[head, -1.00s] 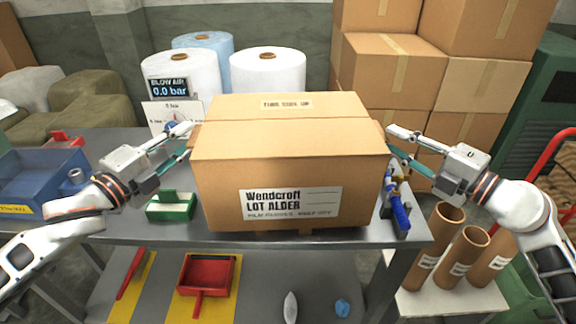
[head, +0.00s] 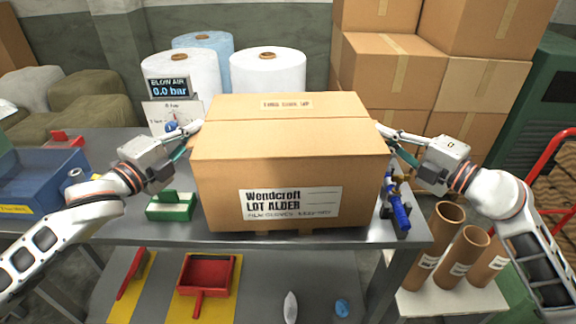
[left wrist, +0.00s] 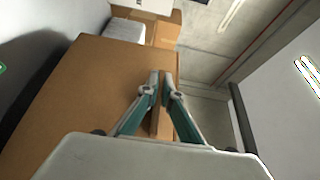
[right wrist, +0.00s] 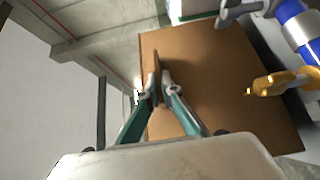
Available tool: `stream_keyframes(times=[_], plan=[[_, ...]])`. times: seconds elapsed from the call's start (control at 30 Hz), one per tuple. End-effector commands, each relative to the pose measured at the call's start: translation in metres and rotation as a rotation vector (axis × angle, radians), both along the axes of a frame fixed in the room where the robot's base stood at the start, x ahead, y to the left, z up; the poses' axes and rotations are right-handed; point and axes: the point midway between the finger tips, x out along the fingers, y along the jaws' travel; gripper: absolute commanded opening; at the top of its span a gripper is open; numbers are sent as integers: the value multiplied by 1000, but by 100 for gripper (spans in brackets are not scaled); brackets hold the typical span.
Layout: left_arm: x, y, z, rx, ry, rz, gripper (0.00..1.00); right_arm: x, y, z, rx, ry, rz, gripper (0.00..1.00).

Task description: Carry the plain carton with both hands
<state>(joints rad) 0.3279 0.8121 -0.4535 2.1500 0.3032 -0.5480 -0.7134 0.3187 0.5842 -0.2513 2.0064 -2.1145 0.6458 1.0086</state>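The plain carton (head: 285,160) is a large closed brown box with a white "Wendcroft LOT ALDER" label, resting on the grey table (head: 120,225). Its brown sides also show in the left wrist view (left wrist: 95,85) and the right wrist view (right wrist: 215,80). My left gripper (head: 196,130) is at its upper left side, its fingertips closed around a thin brown edge strip. My right gripper (head: 382,132) is at the upper right side, closed the same way on the matching strip. The carton's far side and underside are hidden.
Stacked boxes (head: 395,75) and cardboard tubes (head: 440,235) are right.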

Motion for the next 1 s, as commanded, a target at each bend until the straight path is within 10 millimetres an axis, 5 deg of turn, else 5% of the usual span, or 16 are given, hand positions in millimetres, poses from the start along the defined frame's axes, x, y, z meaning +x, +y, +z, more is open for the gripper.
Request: stream_keyframes(times=[0.37, 1.0], plan=[[0, 0, 7, 0, -4, 0, 0, 0, 0, 6, 0, -3, -1, 0], [0, 1, 52, 0, -5, 1, 0, 0, -1, 52, 0, -5, -1, 0]])
